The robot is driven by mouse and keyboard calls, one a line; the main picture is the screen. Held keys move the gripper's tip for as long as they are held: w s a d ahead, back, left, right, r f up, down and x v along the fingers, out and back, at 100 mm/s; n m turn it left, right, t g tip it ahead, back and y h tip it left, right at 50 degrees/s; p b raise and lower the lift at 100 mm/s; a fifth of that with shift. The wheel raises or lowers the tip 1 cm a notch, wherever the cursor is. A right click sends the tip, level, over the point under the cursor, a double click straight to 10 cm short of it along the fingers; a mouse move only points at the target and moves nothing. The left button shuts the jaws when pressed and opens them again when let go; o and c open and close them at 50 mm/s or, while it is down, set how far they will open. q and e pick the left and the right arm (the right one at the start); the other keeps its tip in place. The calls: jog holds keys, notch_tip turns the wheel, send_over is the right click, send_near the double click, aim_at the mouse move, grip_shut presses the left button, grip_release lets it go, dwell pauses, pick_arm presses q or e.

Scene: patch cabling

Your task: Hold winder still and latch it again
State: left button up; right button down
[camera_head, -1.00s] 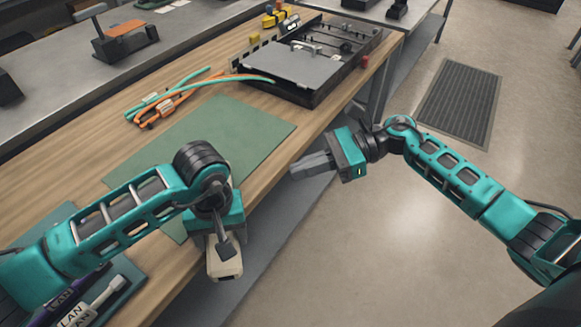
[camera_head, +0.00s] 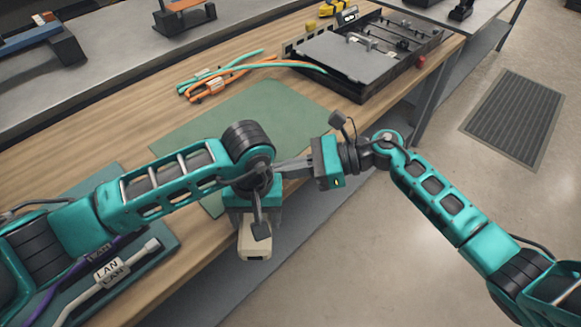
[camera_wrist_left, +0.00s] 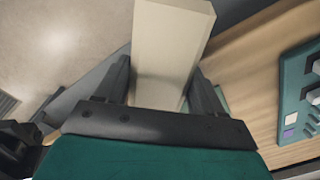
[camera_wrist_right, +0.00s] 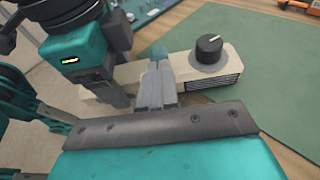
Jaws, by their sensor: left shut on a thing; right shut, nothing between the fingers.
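The winder is a long beige box (camera_head: 256,247), shut in my left gripper (camera_head: 253,222) beyond the bench's front edge. In the left wrist view the winder (camera_wrist_left: 172,40) stands between the two fingers. In the right wrist view the winder (camera_wrist_right: 185,72) lies crosswise, with a dark round knob (camera_wrist_right: 209,48) near its right end. My right gripper (camera_wrist_right: 163,78) is shut and empty. Its fingertips overlap the winder's middle, left of the knob; I cannot tell if they touch it. They hide that part, so the latch is not clear.
Orange and teal cables (camera_head: 215,80) lie on the bench behind the green mat (camera_head: 245,118). A black tray with a grey panel (camera_head: 350,60) stands at the back right. A teal board with LAN-labelled cables (camera_head: 110,275) is at the front left. Open floor lies to the right.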

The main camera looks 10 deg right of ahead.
pick_arm(q)
jog(key=shift+d, duration=0.1)
pick_arm(e)
jog(key=shift+w+a+r, duration=0.1)
jog(key=shift+w+a, duration=0.05)
jog(key=shift+a, duration=1.4)
jog(key=f+v, duration=0.1)
jog(key=v, duration=1.3)
jog(key=shift+d+f, duration=0.15)
jog(key=shift+d, duration=0.05)
jog(key=shift+w, duration=0.1)
pick_arm(q)
jog(key=o, duration=1.2)
jog(key=shift+o, duration=0.2)
jog(key=shift+r, duration=0.1)
